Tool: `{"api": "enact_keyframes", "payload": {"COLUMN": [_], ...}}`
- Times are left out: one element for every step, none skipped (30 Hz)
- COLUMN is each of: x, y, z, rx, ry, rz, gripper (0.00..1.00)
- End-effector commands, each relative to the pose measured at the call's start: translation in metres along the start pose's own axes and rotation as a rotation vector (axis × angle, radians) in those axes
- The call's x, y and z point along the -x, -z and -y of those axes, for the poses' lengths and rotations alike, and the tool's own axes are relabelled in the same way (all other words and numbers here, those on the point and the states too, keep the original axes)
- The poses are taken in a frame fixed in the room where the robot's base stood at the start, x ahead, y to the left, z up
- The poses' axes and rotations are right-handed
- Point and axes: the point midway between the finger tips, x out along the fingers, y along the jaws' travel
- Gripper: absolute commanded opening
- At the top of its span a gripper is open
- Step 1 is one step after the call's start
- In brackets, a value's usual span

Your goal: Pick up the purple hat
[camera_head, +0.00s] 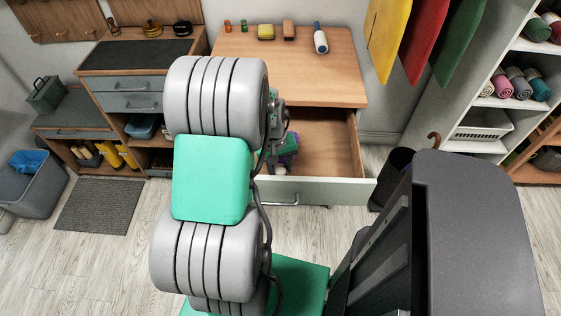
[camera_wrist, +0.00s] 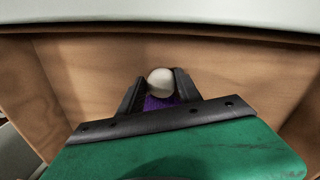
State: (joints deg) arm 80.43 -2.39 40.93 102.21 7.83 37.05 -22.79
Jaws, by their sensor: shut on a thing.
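The purple hat (camera_wrist: 160,103) with a white pompom shows between the fingers of my gripper (camera_wrist: 158,82) in the wrist view. My gripper is shut on the hat. The fingers lie to either side of it, and the green and black gripper body hides most of its purple part. In the head view the hat (camera_head: 289,160) is a small purple patch beside my gripper, inside the open drawer (camera_head: 334,143). My arm hides much of the drawer's left side. I cannot tell whether the hat touches the drawer floor.
The drawer's wooden walls and pale front panel (camera_head: 325,191) surround my gripper. The wooden top (camera_head: 290,82) above holds a yellow item (camera_head: 266,32), a blue-and-white roller (camera_head: 320,40) and small bottles. Shelves stand at right. A dark bin (camera_head: 392,176) stands right of the drawer.

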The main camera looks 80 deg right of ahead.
Motion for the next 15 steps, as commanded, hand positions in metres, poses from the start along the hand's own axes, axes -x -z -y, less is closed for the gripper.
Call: {"api": "enact_keyframes", "payload": {"x": [0.001, 0.002, 0.002, 0.004, 0.014, 0.023, 0.03, 0.037, 0.048, 0.056, 0.063, 0.075, 0.083, 0.091, 0.102], "y": [-0.008, -0.013, -0.021, -0.025, -0.022, -0.021, -0.021, -0.021, -0.021, -0.021, -0.022, -0.021, -0.021, -0.021, -0.021], "z": [0.002, 0.003, 0.005, 0.006, 0.004, 0.003, 0.002, 0.001, 0.0, -0.001, -0.002, -0.003, -0.004, -0.005, -0.006], "rx": [-0.001, -0.001, -0.001, -0.001, -0.001, -0.002, -0.001, -0.001, -0.001, 0.0, 0.0, 0.0, 0.0, -0.001, -0.001], "ry": [0.0, 0.0, -0.001, -0.001, -0.003, -0.003, -0.003, -0.003, -0.003, -0.003, -0.002, -0.002, -0.002, -0.002, -0.002], "rz": [-0.002, -0.002, -0.002, -0.004, -0.008, -0.009, -0.009, -0.008, -0.008, -0.008, -0.007, -0.008, -0.008, -0.009, -0.007], "gripper": [0.0, 0.0, 0.0, 0.0, 0.0, 0.0, 0.0, 0.0, 0.0, 0.0, 0.0, 0.0, 0.0, 0.0, 0.0]}}
